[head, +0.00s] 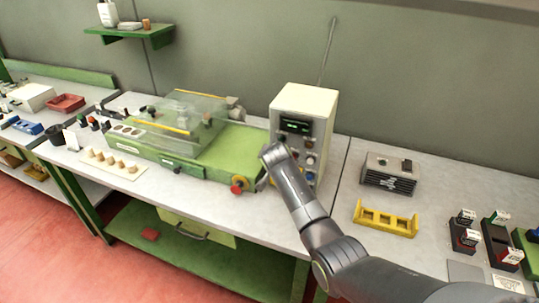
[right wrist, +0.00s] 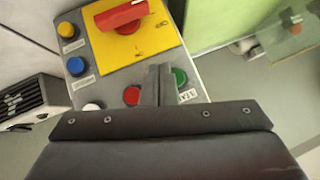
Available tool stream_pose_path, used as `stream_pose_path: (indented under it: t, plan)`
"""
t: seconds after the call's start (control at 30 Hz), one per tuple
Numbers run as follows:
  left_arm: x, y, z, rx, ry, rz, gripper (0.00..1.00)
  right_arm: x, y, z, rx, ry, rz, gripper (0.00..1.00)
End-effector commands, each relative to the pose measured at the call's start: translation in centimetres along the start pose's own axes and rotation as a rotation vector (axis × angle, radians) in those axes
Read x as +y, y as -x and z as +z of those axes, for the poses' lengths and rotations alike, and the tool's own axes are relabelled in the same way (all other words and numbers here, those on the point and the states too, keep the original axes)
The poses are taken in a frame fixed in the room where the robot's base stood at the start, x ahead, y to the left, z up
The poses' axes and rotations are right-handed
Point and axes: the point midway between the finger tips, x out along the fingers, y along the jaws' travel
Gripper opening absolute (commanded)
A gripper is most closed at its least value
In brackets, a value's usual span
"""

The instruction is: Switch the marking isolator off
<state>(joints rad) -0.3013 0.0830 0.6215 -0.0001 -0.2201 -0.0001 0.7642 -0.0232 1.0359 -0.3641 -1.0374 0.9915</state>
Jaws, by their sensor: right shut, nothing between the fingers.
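The control cabinet (head: 318,100) is a cream box with a dark display, standing at the right end of the green machine. The right wrist view shows its grey panel close up. A red rotary handle (right wrist: 122,15) sits on a yellow plate (right wrist: 158,38); it looks like the isolator. The handle lies roughly crosswise in that view, slightly tilted. My right gripper (right wrist: 159,70) is shut and empty, its tips over the panel between a red button (right wrist: 132,95) and a green button (right wrist: 180,76), apart from the handle. In the head view my right wrist hides part of the cabinet. My left gripper is out of view.
Blue (right wrist: 76,66), yellow (right wrist: 67,30) and white buttons crowd the panel. A red emergency knob (head: 238,184) sits on the machine's front. A grey vented box (head: 389,172) and a yellow rack (head: 385,218) stand to the right, with clear bench between.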

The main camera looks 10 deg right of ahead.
Motion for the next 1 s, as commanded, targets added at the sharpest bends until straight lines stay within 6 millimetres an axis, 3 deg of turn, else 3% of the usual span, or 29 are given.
stream_pose_path:
  t: [0.6,1.0]
  plan:
    - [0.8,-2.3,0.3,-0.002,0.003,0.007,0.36,-1.6,7.5,0.7,-0.002,-0.001,0.000,0.00]
    - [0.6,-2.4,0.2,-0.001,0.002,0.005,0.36,-1.8,8.6,0.6,-0.003,0.000,0.002,0.00]
